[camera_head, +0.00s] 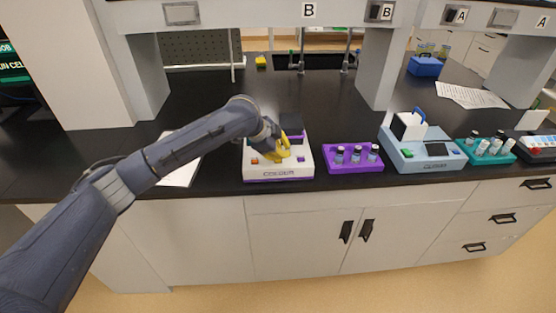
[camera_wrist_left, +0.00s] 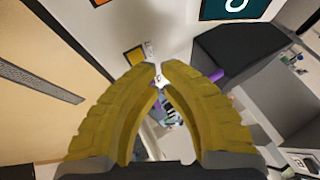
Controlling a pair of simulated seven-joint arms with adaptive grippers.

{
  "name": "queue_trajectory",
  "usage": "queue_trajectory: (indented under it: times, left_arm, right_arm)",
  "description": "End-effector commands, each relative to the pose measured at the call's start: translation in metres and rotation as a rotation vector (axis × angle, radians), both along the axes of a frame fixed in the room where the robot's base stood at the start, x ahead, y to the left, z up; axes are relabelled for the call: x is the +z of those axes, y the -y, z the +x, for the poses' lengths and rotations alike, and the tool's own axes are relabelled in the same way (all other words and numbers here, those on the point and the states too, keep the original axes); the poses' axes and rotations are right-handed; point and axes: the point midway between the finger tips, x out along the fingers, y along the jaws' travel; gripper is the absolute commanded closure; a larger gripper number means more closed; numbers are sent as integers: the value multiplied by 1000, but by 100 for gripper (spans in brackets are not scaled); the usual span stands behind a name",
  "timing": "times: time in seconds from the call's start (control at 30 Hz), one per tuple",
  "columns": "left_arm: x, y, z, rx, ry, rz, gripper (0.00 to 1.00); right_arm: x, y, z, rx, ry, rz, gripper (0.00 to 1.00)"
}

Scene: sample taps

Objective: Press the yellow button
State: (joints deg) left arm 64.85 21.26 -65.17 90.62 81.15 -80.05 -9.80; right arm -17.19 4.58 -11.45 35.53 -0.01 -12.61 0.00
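My left gripper (camera_head: 283,150) has yellow fingers and hangs over the white and purple COLOUR device (camera_head: 278,174) on the dark bench. In the left wrist view the fingertips (camera_wrist_left: 158,70) almost meet, with nothing held between them. A yellow-orange square button (camera_wrist_left: 135,55) lies just beyond and left of the tips there; I cannot tell whether they touch it. An orange button (camera_wrist_left: 100,2) shows at the top edge. In the head view an orange button (camera_head: 255,160) is at the device's left front; the yellow one appears hidden by my fingers. My right gripper is out of view.
The device's dark raised part (camera_head: 292,124) stands behind the gripper. A purple vial rack (camera_head: 353,165) is to the right, then a pale blue device (camera_head: 420,158) and a teal rack (camera_head: 490,156). White paper (camera_head: 180,176) lies left, under my arm.

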Motion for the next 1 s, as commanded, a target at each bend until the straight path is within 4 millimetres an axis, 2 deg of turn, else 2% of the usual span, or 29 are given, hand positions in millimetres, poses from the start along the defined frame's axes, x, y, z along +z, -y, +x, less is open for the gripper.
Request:
queue_trajectory:
  times: [1.0]
  left_arm:
    - [-8,0,0,0,-1,1,100]
  right_arm:
    - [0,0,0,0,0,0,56]
